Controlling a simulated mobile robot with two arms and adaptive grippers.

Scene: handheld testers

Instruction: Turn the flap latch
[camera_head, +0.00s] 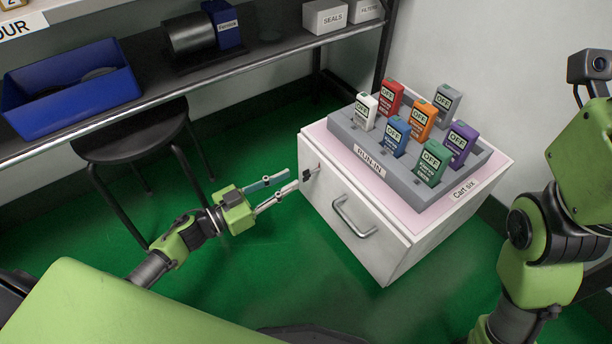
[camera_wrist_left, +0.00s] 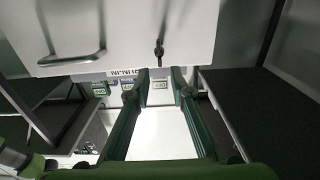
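The flap latch (camera_head: 306,175) is a small dark piece at the upper left of the white cart's front flap (camera_head: 345,205). It also shows in the left wrist view as a dark narrow latch (camera_wrist_left: 159,48) on the white panel, just beyond the fingertips. My left gripper (camera_head: 291,178) is open, its two fingers pointing at the latch from the left. In the left wrist view the gripper (camera_wrist_left: 160,76) shows an empty gap roughly lined up with the latch. I see no clear contact. My right gripper is out of view; only part of my right arm shows.
A metal bar handle (camera_head: 354,219) sits on the flap beside the latch. A grey rack (camera_head: 375,150) of several coloured testers reading OFF stands on the cart. A shelf with a blue bin (camera_head: 70,88) and a black stool (camera_head: 130,140) are at left. Green floor is clear before the cart.

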